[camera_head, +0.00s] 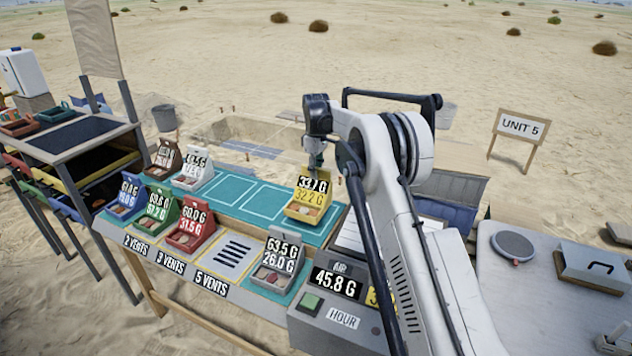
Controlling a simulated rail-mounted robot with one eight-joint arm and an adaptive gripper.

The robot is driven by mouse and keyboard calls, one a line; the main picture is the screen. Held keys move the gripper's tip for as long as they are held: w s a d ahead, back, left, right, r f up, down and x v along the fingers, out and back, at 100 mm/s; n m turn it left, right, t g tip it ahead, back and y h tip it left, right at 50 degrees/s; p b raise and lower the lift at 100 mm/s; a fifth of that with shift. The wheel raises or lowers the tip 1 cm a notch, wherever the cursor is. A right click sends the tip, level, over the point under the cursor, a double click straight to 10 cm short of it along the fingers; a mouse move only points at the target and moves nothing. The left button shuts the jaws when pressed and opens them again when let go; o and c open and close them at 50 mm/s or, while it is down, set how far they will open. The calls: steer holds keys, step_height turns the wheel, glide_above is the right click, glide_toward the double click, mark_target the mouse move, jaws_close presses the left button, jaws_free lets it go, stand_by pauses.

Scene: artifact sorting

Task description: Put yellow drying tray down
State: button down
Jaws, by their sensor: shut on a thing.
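The yellow drying tray (291,211) is at the right end of the teal work surface (232,199). My gripper (314,170) points down and is shut on the top of that back plate. The fingertips are small and partly hidden. I cannot tell whether the tray's underside touches the surface or hangs slightly above it.
Blue, green, red, brown, white and grey trays stand left and in front; the grey tray (277,271) is nearest. White-outlined spots on the teal surface left of the yellow tray are empty.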

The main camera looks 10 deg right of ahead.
mark_target(316, 182)
steer(key=shift+f, duration=2.05)
steer(key=shift+f, duration=0.15)
steer(key=c, duration=1.7)
jaws_free()
steer(key=shift+r+p, duration=0.2)
steer(key=shift+p, duration=0.1)
